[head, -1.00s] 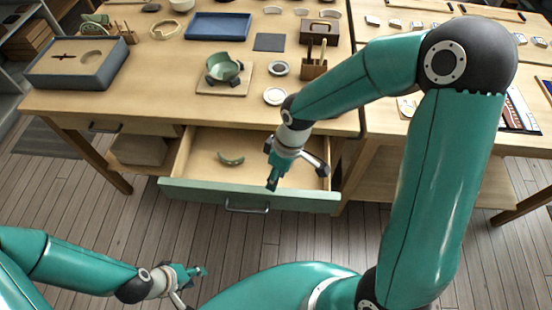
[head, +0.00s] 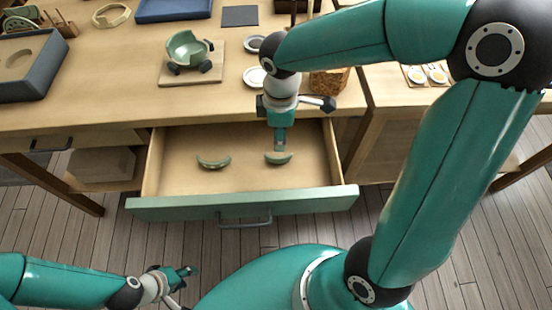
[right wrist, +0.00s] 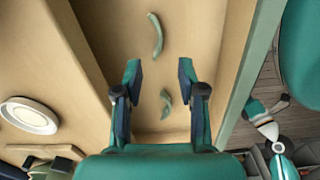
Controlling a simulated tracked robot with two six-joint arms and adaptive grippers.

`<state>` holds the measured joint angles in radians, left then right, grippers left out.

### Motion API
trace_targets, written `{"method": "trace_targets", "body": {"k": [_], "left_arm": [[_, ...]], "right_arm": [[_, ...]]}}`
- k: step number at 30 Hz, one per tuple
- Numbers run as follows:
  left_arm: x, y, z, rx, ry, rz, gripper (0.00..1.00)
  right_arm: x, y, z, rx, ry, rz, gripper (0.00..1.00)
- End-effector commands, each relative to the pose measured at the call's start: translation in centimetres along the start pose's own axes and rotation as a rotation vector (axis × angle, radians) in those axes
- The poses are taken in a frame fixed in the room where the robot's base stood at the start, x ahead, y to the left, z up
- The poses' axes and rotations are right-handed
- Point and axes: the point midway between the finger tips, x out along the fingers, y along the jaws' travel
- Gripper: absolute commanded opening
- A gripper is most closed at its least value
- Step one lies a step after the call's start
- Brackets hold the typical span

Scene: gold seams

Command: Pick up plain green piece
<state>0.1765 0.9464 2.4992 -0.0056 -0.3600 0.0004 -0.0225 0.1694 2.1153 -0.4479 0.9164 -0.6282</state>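Two curved green pieces lie apart on the floor of the open drawer (head: 185,207). The right one (head: 278,159) looks plain and slim; it shows at the top of the right wrist view (right wrist: 155,37). The left one (head: 213,163) seems to carry darker marks and shows lower in the right wrist view (right wrist: 166,104). My right gripper (right wrist: 160,73) is open and empty, pointing down over the drawer; in the head view it covers part of the right piece's upper edge. My left gripper (head: 188,274) is open and empty over the floor, in front of the drawer.
A broken green bowl (head: 187,50) stands on a wooden board (head: 170,76) on the table. Two small pale dishes, one of them here (head: 255,77), sit right of it. A grey box (head: 40,75) is at the left. The drawer walls surround the pieces.

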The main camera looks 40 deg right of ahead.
Motion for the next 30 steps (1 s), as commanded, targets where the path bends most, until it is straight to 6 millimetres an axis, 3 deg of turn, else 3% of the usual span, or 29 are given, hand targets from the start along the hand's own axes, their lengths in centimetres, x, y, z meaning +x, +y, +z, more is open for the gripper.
{"method": "trace_targets", "body": {"k": [1,6,14,24,30], "left_arm": [[0.4,-0.1,0.0,0.000,0.000,0.000,0.40],[0.9,-0.3,0.0,0.000,0.000,0.000,0.40],[1.2,-0.4,0.0,0.000,0.000,0.000,0.40],[2.0,-0.7,0.0,0.000,0.000,0.000,0.40],[2.0,-0.7,0.0,0.000,0.000,0.000,0.40]], "right_arm": [[1.5,-0.1,0.0,-0.001,-0.004,-0.005,0.40],[4.5,0.0,-0.2,-0.002,-0.002,-0.003,0.40],[6.2,0.0,-0.3,-0.004,0.000,-0.001,0.40],[10.5,0.1,-0.6,-0.006,0.000,-0.003,0.40],[11.0,0.1,-0.6,-0.004,0.002,-0.001,0.40]]}}
